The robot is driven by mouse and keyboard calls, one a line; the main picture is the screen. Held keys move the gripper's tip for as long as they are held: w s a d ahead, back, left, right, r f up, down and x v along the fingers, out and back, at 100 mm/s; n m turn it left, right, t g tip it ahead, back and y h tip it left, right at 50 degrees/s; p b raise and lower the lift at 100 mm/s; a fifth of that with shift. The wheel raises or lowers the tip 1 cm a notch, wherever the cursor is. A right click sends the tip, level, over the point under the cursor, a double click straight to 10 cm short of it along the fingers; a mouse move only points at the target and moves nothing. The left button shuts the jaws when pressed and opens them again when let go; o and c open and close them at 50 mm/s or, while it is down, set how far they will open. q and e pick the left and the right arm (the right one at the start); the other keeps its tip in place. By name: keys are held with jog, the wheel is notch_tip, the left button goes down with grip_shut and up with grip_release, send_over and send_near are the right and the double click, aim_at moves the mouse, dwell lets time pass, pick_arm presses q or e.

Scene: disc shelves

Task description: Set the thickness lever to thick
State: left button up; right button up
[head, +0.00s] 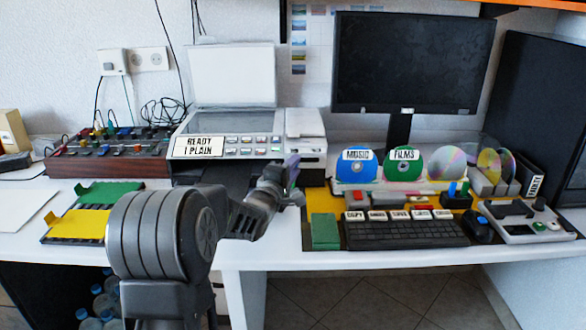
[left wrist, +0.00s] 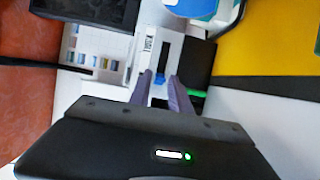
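The copier (head: 228,122) stands at the back left of the desk, lid up; its display (head: 199,147) reads "READY 1 PLAIN". In the left wrist view, a white panel (left wrist: 171,49) with a label and a dark slot lies beyond my fingers. A small blue piece (left wrist: 160,77), which looks like the lever, shows between the fingertips. My left gripper (head: 292,177) is at the copier's front right; in the left wrist view (left wrist: 161,77) its two purple-grey fingers are apart around the blue piece. I cannot tell whether they touch it. My right gripper is not in view.
Right of the gripper are discs on a stand (head: 404,162), a keyboard (head: 405,233) and a yellow mat (head: 322,205). A monitor (head: 413,62) stands behind. A wooden-sided control box (head: 108,158) and coloured trays (head: 78,224) are at left.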

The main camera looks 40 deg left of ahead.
pick_arm(q)
grip_shut()
jog(key=shift+f, duration=0.1)
dwell(1.2)
